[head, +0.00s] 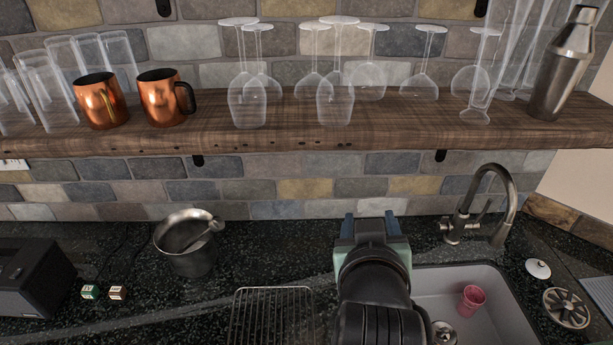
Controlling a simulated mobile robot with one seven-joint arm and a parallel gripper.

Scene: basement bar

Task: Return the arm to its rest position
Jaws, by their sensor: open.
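My gripper (370,222) is in the head view at the lower middle, at the end of my dark arm. Its two blue fingertips are spread apart and nothing shows between them. It points away from me towards the brick wall, over the dark counter at the left edge of the sink. My arm hides part of the counter and the sink's left side.
A wooden shelf (330,132) with glasses, copper mugs and a shaker runs above. A metal bucket (188,262) and a wire rack (268,314) are left of my arm. The sink (495,325) holding a pink cup (471,300) and the faucet (508,185) are right.

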